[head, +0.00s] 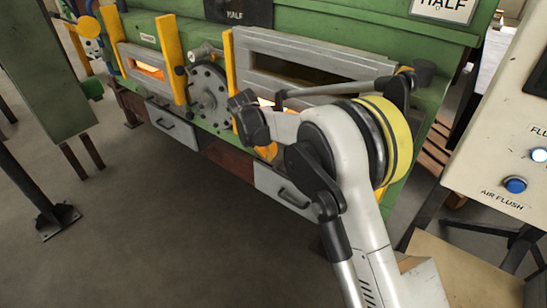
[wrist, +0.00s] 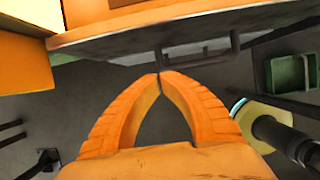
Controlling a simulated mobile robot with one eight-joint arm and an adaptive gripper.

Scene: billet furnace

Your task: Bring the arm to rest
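My gripper (wrist: 160,77) shows in the wrist view with its two orange fingers curving together. Their tips meet, and the gap between the fingers holds nothing. In the head view my grey arm reaches up from the lower right and bends at a joint with a yellow band, in front of the furnace's right half. My gripper is mostly hidden there behind the arm. In the wrist view the fingertips point toward a grey drawer front with a dark handle (wrist: 207,52); I cannot tell the distance between them.
The green furnace (head: 455,62) has glowing openings, yellow posts (head: 171,60), a round grey flange (head: 208,97) and grey drawers (head: 172,126). A cream control panel (head: 500,150) with blue buttons stands close at right. A green bin (wrist: 291,72) sits on the floor. Open floor lies at front left.

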